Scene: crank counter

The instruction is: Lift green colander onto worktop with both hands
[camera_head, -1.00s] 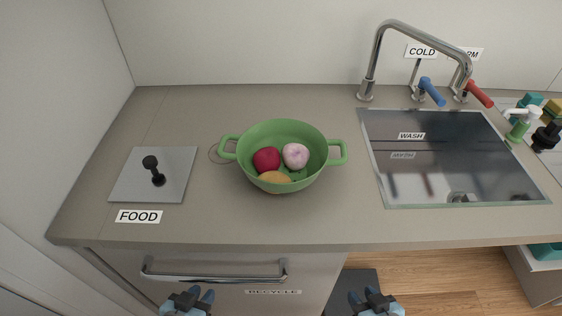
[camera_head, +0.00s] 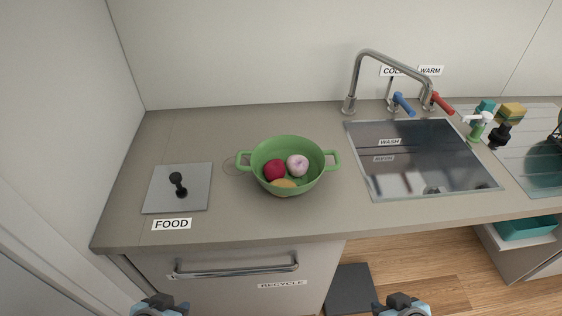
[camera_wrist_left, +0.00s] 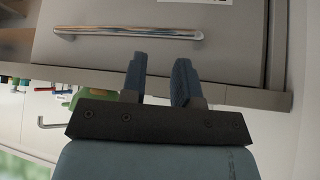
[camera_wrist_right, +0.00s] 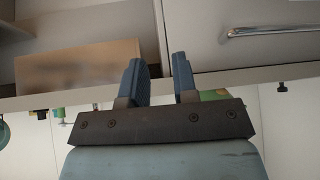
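The green colander (camera_head: 287,187) stands upright on the worktop (camera_head: 255,222), with one handle on its left and one on its right. A red item (camera_head: 275,169), a pale pink item (camera_head: 298,165) and a yellowish item (camera_head: 284,183) lie in it. My left gripper (camera_head: 160,304) and right gripper (camera_head: 402,302) are at the bottom edge of the head view, in front of the counter and well apart from the colander. In the left wrist view (camera_wrist_left: 160,68) and the right wrist view (camera_wrist_right: 157,68) the fingers are spread with nothing between them.
Left of the colander is a plate with a black knob (camera_head: 178,184), labelled FOOD. The sink (camera_head: 420,160) and tap (camera_head: 356,80) are to the right. A drawer handle (camera_head: 235,269) juts from the counter front. Bare worktop surrounds the colander.

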